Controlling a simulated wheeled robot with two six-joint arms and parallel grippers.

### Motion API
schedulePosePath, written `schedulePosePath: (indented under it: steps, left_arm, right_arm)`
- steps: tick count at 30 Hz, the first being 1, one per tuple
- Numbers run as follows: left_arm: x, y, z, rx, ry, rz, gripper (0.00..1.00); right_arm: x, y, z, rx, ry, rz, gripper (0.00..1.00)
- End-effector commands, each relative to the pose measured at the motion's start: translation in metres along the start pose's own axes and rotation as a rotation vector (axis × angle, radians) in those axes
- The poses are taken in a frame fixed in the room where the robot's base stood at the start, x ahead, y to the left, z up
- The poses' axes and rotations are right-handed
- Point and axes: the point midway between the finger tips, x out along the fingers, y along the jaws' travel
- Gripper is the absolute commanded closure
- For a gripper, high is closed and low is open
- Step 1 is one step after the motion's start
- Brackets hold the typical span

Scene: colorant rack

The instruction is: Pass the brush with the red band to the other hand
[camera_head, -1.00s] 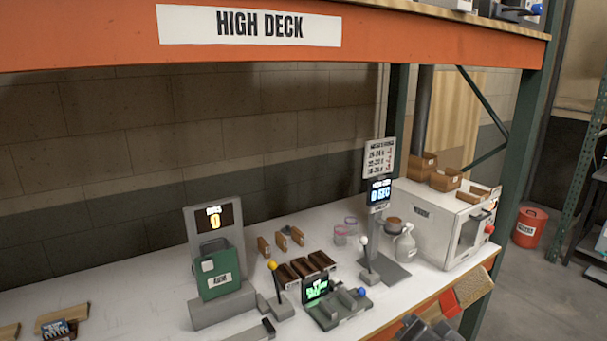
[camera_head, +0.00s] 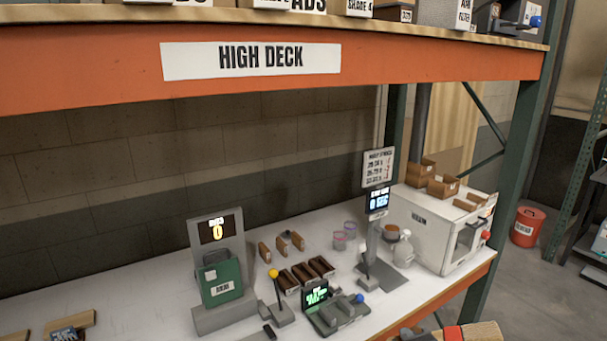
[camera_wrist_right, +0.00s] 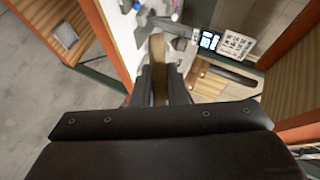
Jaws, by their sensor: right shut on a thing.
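The brush with the red band (camera_head: 484,331) shows at the bottom right of the head view, in front of the shelf's front edge. Its wide tan part and red band (camera_head: 453,333) are visible, and the frame edge cuts off the rest. In the right wrist view, my right gripper (camera_wrist_right: 159,82) is shut on a tan wooden piece of the brush (camera_wrist_right: 157,52), which sticks out past the fingers. The red band is not visible in that view. My left gripper is not in view.
An orange beam (camera_head: 400,55) crosses above. A red bucket (camera_head: 528,227) stands on the floor.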

Motion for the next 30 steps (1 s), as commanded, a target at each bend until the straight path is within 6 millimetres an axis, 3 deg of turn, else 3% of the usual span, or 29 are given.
schedulePosePath:
  steps: [1, 6, 19, 30]
  left_arm:
    - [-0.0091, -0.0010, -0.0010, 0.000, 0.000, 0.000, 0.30]
    - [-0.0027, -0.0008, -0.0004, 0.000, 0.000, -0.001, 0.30]
    - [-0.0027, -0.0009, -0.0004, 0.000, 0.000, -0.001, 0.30]
    - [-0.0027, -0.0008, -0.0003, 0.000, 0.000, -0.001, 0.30]
  right_arm:
    - [-0.0019, -0.0032, -0.0009, 0.058, -0.001, 0.003, 1.00]
    - [0.0000, 0.0000, 0.0000, 0.206, 0.000, -0.001, 1.00]
    - [0.0000, -0.0001, -0.0001, 0.276, 0.000, -0.001, 1.00]
    - [0.0000, -0.0002, -0.0001, 0.670, 0.000, -0.001, 1.00]
